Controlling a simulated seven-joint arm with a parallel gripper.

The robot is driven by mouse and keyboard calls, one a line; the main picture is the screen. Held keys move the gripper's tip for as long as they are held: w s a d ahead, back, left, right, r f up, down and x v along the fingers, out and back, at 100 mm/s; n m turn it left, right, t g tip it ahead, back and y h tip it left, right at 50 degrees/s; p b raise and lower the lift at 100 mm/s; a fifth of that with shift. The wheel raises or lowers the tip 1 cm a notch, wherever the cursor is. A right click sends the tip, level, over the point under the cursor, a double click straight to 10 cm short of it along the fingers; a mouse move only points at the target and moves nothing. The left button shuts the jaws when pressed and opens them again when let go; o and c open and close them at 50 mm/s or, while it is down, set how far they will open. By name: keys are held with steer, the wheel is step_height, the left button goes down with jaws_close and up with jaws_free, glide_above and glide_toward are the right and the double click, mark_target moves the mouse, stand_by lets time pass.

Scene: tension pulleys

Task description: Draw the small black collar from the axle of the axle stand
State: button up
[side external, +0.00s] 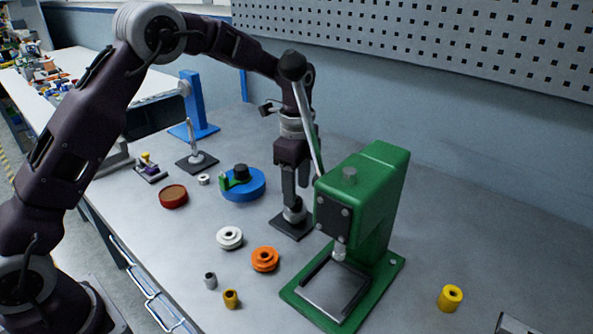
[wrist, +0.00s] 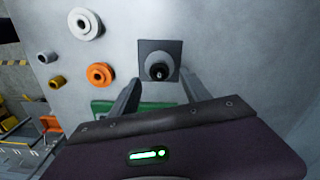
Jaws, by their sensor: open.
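The axle stand has a dark square base (side external: 292,229) and stands below my gripper, left of the green press. In the wrist view its base (wrist: 149,50) lies ahead of the fingers, with a rounded grey part on it. The small black collar (wrist: 158,71) shows there as a dark ring around a small pale axle tip. My gripper (side external: 296,201) points down over the stand, its fingers apart. In the wrist view the open fingers (wrist: 160,82) are to the left and right of the collar. In the side view the collar is hard to make out between the fingers.
The green press (side external: 380,200) stands close on the right. An orange pulley (side external: 265,259), a white pulley (side external: 229,238) and a blue disc (side external: 248,190) with a green part lie left. Another stand with an upright rod (side external: 192,138) is behind. The table's right side is mostly clear.

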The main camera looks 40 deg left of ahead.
steer(key=shift+f, duration=1.4)
jaws_close()
steer(key=shift+r, duration=0.45)
steer(key=shift+r, duration=1.5)
steer(key=shift+r, duration=0.7)
steer(key=shift+r, duration=2)
